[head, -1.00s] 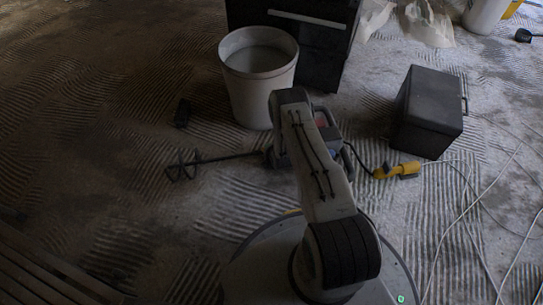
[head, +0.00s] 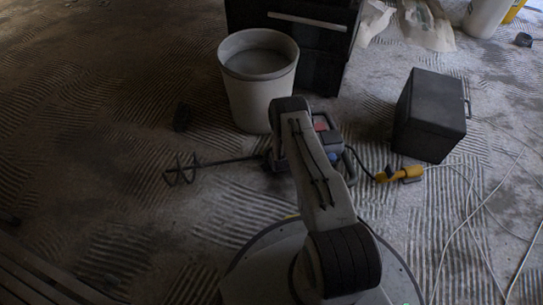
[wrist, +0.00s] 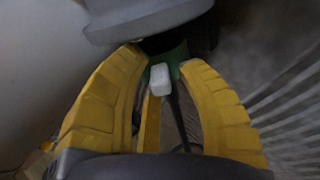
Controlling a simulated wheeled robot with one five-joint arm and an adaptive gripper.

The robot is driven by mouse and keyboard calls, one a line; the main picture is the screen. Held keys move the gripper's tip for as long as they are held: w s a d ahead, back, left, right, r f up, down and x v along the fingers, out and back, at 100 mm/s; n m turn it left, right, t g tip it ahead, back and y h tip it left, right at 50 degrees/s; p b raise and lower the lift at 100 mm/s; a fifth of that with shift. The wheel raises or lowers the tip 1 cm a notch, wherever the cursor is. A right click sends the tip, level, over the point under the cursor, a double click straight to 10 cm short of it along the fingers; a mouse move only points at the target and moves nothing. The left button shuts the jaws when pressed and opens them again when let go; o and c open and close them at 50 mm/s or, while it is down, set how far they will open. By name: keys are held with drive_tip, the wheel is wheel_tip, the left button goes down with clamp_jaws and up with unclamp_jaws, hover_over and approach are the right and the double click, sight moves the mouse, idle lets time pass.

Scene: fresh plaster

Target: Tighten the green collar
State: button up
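A grey body (wrist: 145,17) lies just beyond the collar. In the head view a power mixer (head: 333,140) with a paddle rod (head: 222,162) lies on the floor, partly behind my arm. The collar and gripper are hidden there.
A bucket (head: 258,95) of grey material stands behind my arm, before a dark cabinet (head: 315,32). A black case (head: 430,115) stands at right. A yellow connector (head: 405,173) and pale cables (head: 480,210) lie on the floor. The ridged floor at left is mostly clear.

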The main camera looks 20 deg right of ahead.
clamp_jaws()
drive_tip(key=shift+w+d+r+g, duration=0.1)
drive_tip(key=shift+d+g, duration=0.05)
drive_tip(key=shift+g, duration=0.15)
idle(0.7)
drive_tip(key=shift+w+d+r+g, duration=0.1)
drive_tip(key=shift+w+r+g, duration=0.2)
drive_tip(key=shift+g, duration=0.3)
drive_tip(key=shift+w+d+r+g+y, duration=0.1)
drive_tip(key=shift+w+g+y, duration=0.25)
drive_tip(key=shift+g, duration=0.4)
drive_tip(key=shift+w+d+r+g+y, duration=0.1)
drive_tip(key=shift+w+g+y, duration=0.2)
drive_tip(key=shift+g, duration=0.45)
drive_tip(key=shift+w+g, duration=0.2)
drive_tip(key=shift+g, duration=0.3)
drive_tip(key=shift+o, duration=0.6)
unclamp_jaws()
drive_tip(key=shift+o, duration=0.4)
drive_tip(key=shift+a, duration=0.1)
